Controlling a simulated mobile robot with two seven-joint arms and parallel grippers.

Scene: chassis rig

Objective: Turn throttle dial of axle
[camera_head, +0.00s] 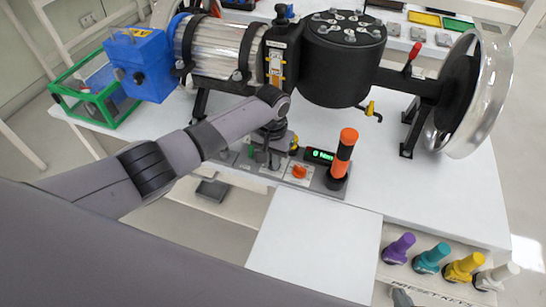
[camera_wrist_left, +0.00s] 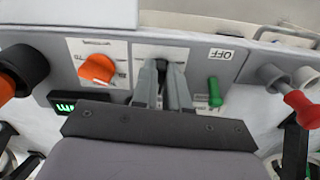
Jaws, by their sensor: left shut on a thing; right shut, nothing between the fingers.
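The grey control panel (camera_head: 327,185) stands on the white table in front of the axle rig (camera_head: 343,55). It carries an orange dial (camera_head: 299,172) on a numbered white plate; the dial also shows in the left wrist view (camera_wrist_left: 97,68). My left gripper (camera_head: 268,155) reaches down onto the panel beside this dial. In the left wrist view its fingers (camera_wrist_left: 162,85) are closed over the neighbouring white plate, apart from the orange dial. The tip of my right gripper (camera_head: 401,298) shows at the bottom edge, shut and empty.
A green display (camera_head: 320,155) and an orange-black post (camera_head: 342,155) stand right of the dial. A green switch (camera_wrist_left: 215,92) lies near the OFF label. A red-knobbed lever (camera_wrist_left: 300,102) is close by. Coloured preset keys (camera_head: 432,258) stand at lower right.

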